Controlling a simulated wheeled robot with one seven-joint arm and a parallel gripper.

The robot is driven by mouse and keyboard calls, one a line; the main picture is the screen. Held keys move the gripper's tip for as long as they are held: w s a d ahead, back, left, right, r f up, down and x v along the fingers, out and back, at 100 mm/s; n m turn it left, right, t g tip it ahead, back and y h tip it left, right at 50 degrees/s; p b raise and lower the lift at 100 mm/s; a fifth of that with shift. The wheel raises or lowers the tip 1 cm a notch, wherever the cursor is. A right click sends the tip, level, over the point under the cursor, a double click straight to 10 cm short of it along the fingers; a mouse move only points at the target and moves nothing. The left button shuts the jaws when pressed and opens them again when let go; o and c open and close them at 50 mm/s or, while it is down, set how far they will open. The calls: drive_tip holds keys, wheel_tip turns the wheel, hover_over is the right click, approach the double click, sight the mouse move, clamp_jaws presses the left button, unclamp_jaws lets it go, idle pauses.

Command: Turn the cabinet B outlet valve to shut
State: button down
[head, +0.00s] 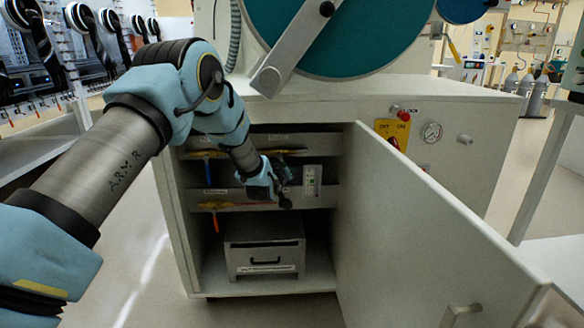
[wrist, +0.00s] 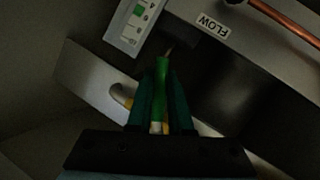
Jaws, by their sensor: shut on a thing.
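My gripper (head: 283,188) reaches into the opening, in front of the shelves. In the wrist view my gripper (wrist: 158,105) is shut on a green handle (wrist: 161,78), held lengthwise between the fingers. The handle's lower part is partly hidden by the fingers. The cabinet letter cannot be read. In the head view the gripper and shadow hide the handle, and its turn angle cannot be told.
The cabinet door (head: 425,230) is swung open to the right. A drawer box (head: 263,252) sits on the cabinet floor. A small panel (head: 312,181) is right of my gripper. A red button (head: 403,115) is outside.

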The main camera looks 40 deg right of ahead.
drive_tip(key=shift+w+a+f+m+t+y+p, duration=0.2)
drive_tip(key=shift+w+a+m+y+p, duration=0.3)
drive_tip(key=shift+m, duration=0.35)
drive_tip(key=shift+w+a+f+m+t+y+p, duration=0.1)
drive_tip(key=shift+w+a+m+t+y+p, duration=0.2)
drive_tip(key=shift+a+m+y, duration=0.4)
drive_tip(key=shift+w+d+m, duration=0.1)
drive_tip(key=shift+w+m, duration=0.05)
drive_tip(key=shift+m, duration=0.1)
drive_tip(key=c, duration=0.8)
unclamp_jaws()
drive_tip(key=shift+c, duration=0.2)
drive_tip(key=p+v, duration=0.1)
drive_tip(key=v, duration=0.9)
drive_tip(key=shift+s+a+r, duration=0.2)
drive_tip(key=shift+s+a, duration=0.05)
